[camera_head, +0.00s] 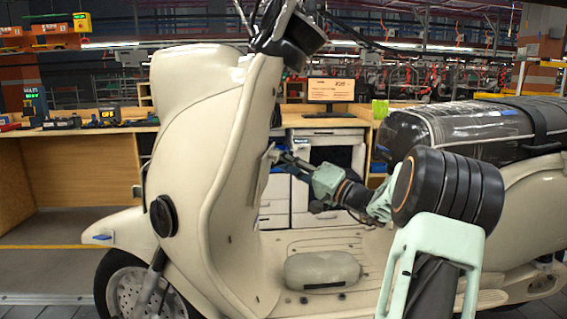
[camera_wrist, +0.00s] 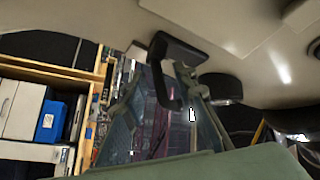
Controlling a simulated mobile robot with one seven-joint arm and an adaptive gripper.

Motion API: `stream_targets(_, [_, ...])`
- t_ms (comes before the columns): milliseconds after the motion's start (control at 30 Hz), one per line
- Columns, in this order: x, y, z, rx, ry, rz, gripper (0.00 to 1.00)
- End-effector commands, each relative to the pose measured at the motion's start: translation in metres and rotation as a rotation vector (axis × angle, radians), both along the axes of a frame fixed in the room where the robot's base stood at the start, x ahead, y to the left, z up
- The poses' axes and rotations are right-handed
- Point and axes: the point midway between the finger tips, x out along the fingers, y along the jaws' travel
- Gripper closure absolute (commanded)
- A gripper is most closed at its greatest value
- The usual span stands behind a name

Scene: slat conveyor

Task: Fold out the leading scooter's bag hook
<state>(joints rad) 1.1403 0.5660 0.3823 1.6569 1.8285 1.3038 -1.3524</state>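The cream scooter (camera_head: 215,150) stands side-on in the head view, its front wheel at the left. My gripper (camera_head: 279,156) reaches in over the footboard to the inner face of the leg shield. In the wrist view, a black bent bag hook (camera_wrist: 168,88) hangs from the cream panel (camera_wrist: 245,45). My gripper's two fingers (camera_wrist: 162,76) stand apart, with the hook between their tips; the right fingertip overlaps or lies very near it. I cannot tell whether either finger touches it. The hook is too small to make out in the head view.
A black round fitting (camera_wrist: 222,88) sits on the panel right of the hook. A grey rounded hump (camera_head: 322,270) rises from the footboard. The wrapped black seat (camera_head: 460,130) is behind my arm. A wooden workbench (camera_head: 75,165) stands beyond the scooter.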

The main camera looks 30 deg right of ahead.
Motion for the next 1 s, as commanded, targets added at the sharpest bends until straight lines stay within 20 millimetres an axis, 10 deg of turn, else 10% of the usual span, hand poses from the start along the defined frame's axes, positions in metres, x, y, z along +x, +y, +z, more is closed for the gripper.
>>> stream_targets(200, [0.0, 0.0, 0.0, 0.0, 0.0, 0.0, 0.74])
stream_targets(467, [0.0, 0.0, 0.0, 0.0, 0.0, 0.0, 1.0])
stream_targets(1000, [0.0, 0.0, -0.011, 0.123, -0.061, 0.001, 1.0])
